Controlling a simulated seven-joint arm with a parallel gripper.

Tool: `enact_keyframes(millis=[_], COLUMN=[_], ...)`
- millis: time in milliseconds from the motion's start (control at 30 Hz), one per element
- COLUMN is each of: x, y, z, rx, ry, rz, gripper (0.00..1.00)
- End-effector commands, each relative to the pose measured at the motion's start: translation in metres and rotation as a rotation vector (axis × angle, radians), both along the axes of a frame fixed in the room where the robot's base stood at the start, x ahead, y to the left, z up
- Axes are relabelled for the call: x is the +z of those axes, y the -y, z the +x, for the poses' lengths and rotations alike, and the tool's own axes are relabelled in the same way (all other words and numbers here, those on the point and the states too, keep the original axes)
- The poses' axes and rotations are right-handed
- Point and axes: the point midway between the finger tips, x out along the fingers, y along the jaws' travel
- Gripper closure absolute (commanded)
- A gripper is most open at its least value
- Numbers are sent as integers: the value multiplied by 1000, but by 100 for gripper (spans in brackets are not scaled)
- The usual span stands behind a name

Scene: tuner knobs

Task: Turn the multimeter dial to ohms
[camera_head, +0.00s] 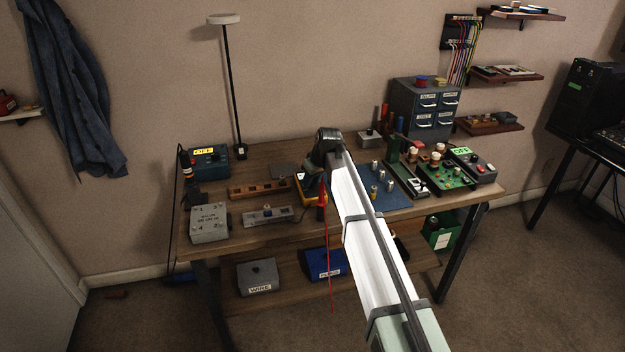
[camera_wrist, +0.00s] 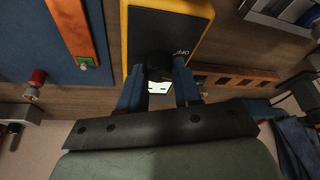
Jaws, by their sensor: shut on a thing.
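The multimeter (camera_wrist: 166,22) has a yellow case and a dark face, and lies on the bench top. In the head view only part of its yellow case (camera_head: 301,181) shows beside my arm. My gripper (camera_wrist: 160,80) is over the face, its two blue fingers shut on the dark dial (camera_wrist: 160,63). The fingers and shadow hide most of the dial, so I cannot tell where its pointer stands. A small white mark, too small to read surely, is on the face beside the dial. A pale patch shows between the fingers. In the head view my wrist hides the dial.
A red probe (camera_head: 321,207) with a hanging red cable is at the bench's front edge. A wooden block with slots (camera_head: 258,189) lies to the left. A blue mat (camera_head: 398,201) with several knobs lies to the right, near green circuit boards (camera_head: 447,179).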

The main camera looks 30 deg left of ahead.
Motion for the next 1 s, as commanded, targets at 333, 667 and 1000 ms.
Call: enact_keyframes(millis=[333,667,1000], x=[-1,0,11], y=[1,0,5], z=[-1,0,-2], rx=[-1,0,0], ry=[-2,0,1], rz=[-2,-1,1], gripper=[97,43,43])
